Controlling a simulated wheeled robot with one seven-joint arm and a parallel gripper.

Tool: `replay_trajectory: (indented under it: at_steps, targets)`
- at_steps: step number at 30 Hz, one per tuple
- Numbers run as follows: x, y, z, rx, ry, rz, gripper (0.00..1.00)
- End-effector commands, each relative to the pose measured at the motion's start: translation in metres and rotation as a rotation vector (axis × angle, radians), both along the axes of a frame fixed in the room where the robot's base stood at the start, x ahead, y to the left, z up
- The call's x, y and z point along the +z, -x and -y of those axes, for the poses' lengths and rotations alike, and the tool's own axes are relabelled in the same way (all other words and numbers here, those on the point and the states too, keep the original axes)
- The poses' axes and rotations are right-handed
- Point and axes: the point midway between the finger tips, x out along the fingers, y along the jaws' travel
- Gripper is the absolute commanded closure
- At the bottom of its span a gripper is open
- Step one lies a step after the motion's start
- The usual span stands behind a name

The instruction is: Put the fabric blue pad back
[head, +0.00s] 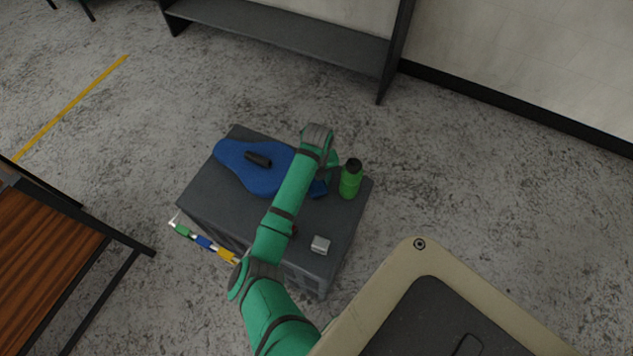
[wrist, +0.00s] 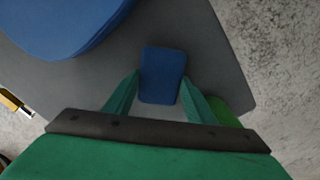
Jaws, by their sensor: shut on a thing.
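The small blue pad (wrist: 163,75) is a flat, rounded rectangle between the two green fingers of my gripper (wrist: 161,86) in the wrist view. My gripper is shut on it, above the dark grey top of a box-like stand (head: 212,203). In the head view the blue pad (head: 319,189) shows only in part beside my arm, left of the green bottle. I cannot tell whether the pad touches the grey top.
A large blue saddle-shaped piece (head: 238,172) with a black part (head: 258,159) lies on the stand. A green bottle (head: 349,183) stands close to the gripper. A small silver block (head: 320,244) lies nearer. A coloured strip (head: 204,242) runs along the stand's left side.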

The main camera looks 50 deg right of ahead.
Motion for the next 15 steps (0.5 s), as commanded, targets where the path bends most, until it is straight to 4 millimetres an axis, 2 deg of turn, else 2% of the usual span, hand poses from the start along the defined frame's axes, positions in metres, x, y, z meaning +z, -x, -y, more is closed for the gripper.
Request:
replay_trajectory:
  at_steps: [2,3,5,15]
  targets:
    - [-0.0016,0.0001,-0.0001,0.0,0.0,0.0,0.71]
    - [-0.0023,0.0,0.0001,0.0,0.0,0.0,0.48]
    - [-0.002,0.0,0.0001,0.0,0.0,0.0,0.33]
    - [-0.0003,0.0001,0.0002,-0.001,0.0,0.0,0.31]
